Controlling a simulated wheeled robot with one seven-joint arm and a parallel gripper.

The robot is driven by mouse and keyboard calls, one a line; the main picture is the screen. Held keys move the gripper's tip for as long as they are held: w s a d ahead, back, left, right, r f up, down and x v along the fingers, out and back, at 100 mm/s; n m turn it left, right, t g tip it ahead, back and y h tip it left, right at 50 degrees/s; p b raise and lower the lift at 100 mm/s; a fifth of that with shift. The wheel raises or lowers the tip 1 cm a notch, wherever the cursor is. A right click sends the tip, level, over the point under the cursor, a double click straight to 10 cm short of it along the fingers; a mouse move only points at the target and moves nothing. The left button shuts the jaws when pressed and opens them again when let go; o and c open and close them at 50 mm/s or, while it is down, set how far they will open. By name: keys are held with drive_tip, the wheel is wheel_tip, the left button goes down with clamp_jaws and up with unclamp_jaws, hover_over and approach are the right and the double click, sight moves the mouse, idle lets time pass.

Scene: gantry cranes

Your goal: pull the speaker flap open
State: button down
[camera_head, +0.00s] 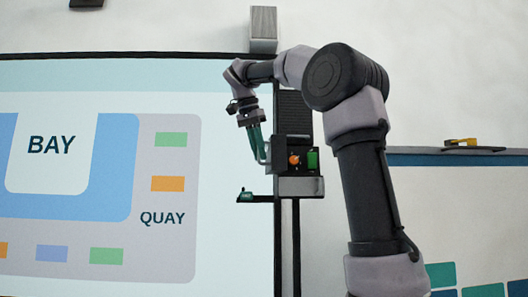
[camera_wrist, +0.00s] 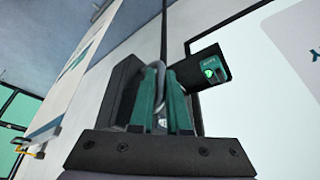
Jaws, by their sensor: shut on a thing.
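The speaker unit is a dark box mounted at the right edge of the big screen. In the head view, its front (camera_head: 305,171) carries an orange knob and a green patch, with a dark ribbed panel (camera_head: 292,115) above. My gripper (camera_head: 260,150) is at the left side of this front. In the wrist view, the teal fingers of my gripper (camera_wrist: 161,98) are shut on a grey curved handle (camera_wrist: 158,70) beside the dark box (camera_wrist: 124,88). The fingers hide part of the handle. How far the flap stands open is hard to tell.
A small dark ledge with a green item (camera_head: 246,196) sticks out below left of the unit. A grey box (camera_head: 263,27) sits above the screen (camera_head: 222,230). A yellow item (camera_head: 460,142) rests on a ledge at the right. My arm covers the wall right of the unit.

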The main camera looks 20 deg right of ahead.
drive_tip(key=shift+w+a+f, duration=0.1)
drive_tip(key=shift+w+a, duration=0.2)
drive_tip(key=c, duration=0.9)
unclamp_jaws()
drive_tip(key=shift+w, duration=0.1)
drive_tip(key=shift+d, duration=0.1)
